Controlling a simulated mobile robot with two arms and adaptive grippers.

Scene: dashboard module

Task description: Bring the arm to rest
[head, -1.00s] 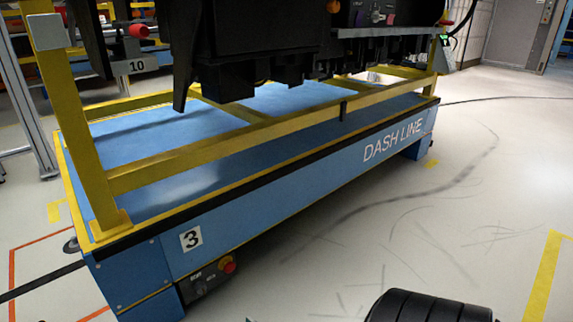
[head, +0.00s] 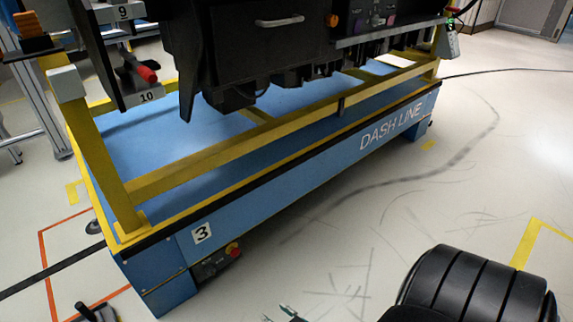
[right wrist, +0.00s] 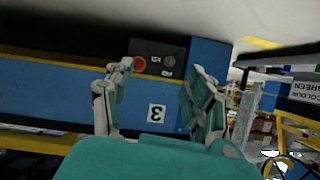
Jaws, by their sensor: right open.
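My right gripper (right wrist: 162,75) is open and empty in the right wrist view, its two teal-padded fingers apart. Behind it is the blue side of the dash line cart (right wrist: 60,92), with a number 3 plate and a red button. In the head view only a small tip of what looks like this gripper (head: 285,315) shows at the bottom edge. My black ribbed arm link (head: 470,290) is at the lower right. I cannot make out my left gripper; a small dark piece at the lower left edge is unclear.
The blue cart (head: 290,205) with its yellow frame fills the middle of the head view. A black dashboard module (head: 285,45) sits above it. A red-handled rack piece (head: 148,75) stands at the left. The scuffed floor (head: 400,215) at the right is clear.

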